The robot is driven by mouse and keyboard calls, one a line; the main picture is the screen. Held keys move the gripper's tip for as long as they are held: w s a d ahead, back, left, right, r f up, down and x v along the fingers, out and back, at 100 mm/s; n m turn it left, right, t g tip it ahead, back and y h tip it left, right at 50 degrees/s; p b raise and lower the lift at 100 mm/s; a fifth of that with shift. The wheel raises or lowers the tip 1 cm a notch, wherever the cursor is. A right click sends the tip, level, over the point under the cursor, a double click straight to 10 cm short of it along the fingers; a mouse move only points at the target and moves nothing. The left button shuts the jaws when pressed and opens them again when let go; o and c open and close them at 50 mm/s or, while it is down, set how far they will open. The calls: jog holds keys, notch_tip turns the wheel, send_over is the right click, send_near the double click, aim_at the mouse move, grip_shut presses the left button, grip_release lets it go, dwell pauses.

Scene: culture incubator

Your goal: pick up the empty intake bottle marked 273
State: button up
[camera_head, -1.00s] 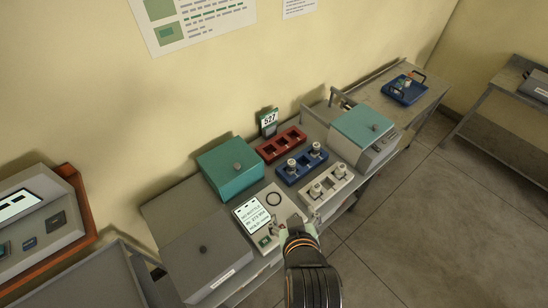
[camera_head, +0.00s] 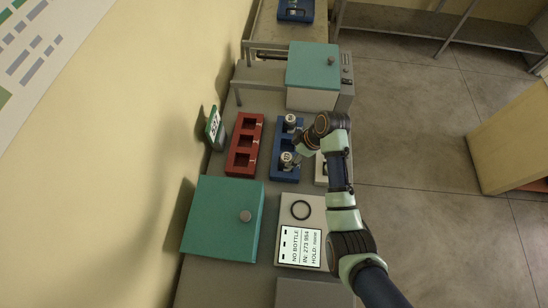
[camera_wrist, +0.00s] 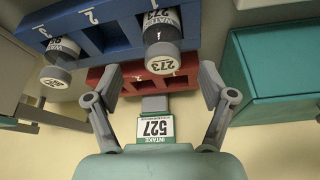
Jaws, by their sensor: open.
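The bottle marked 273 (camera_wrist: 162,50) has a grey cap and pale label and sits in an end slot of the blue rack (camera_wrist: 112,35). In the wrist view it lies ahead of my open gripper (camera_wrist: 160,82), between the lines of the two fingers and apart from them. No contents are discernible. A second capped bottle (camera_wrist: 57,66) stands at the rack's other end, its number partly cut off. In the head view my gripper (camera_head: 299,156) is beside the near bottle (camera_head: 286,161) on the blue rack (camera_head: 286,175); the far bottle (camera_head: 290,123) is clear.
A red rack (camera_head: 244,145) with empty slots stands left of the blue one, by an intake sign 527 (camera_head: 214,126). A pale rack (camera_head: 321,172) is partly behind my arm. Teal-lidded boxes (camera_head: 222,215) (camera_head: 312,65) and a screen panel (camera_head: 301,246) flank the racks.

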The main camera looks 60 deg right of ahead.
aim_at(286, 157)
jog(key=shift+w+a+f, duration=0.1)
jog(key=shift+w+f, duration=0.1)
jog(key=shift+f, duration=0.45)
jog(key=x, duration=0.2)
jog(key=w+x, duration=0.1)
jog(key=x, duration=0.2)
jog(key=shift+a+r+b, duration=0.15)
jog(key=shift+a+b, duration=0.05)
jog(key=shift+b, duration=0.2)
jog(key=shift+w+f, duration=0.1)
jog(key=shift+f, duration=0.35)
jog(key=shift+c, duration=0.2)
jog(key=c, duration=1.1)
